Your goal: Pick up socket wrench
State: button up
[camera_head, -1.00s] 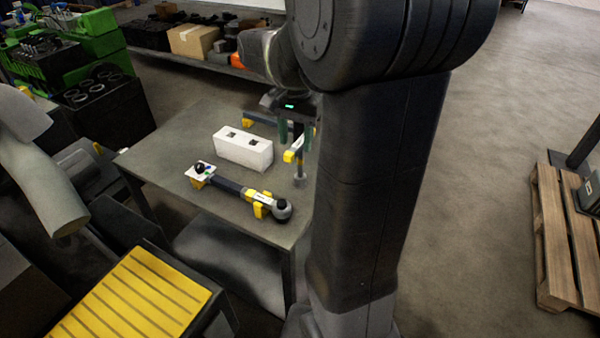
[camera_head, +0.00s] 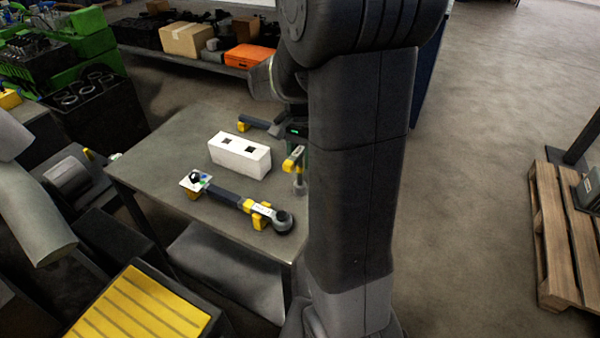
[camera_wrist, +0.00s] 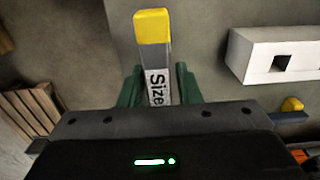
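A bar-shaped tool with a yellow end and a "Size" label, apparently the socket wrench (camera_wrist: 152,55), lies between the green fingers of my gripper (camera_wrist: 160,83) in the wrist view. A narrow gap shows beside the right finger, so the fingers look open around it. In the head view its yellow end (camera_head: 293,158) shows beside my arm, above the table; my arm hides much of the rest. My gripper (camera_head: 297,145) is low there and partly hidden. A second long tool (camera_head: 240,202) with a dark handle and round head lies in front on yellow supports.
A white block (camera_head: 240,158) with square holes stands on the grey table (camera_head: 165,150), left of my gripper. It also shows in the wrist view (camera_wrist: 262,62). Another dark tool (camera_head: 258,122) lies at the table's back. A yellow-topped box (camera_head: 140,305) stands in front.

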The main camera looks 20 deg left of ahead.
grip_shut()
jog(key=shift+r, duration=0.15)
notch_tip(320, 180, up, 10)
jog(key=shift+f, duration=0.1)
jog(key=c, duration=0.5)
grip_release()
grip_shut()
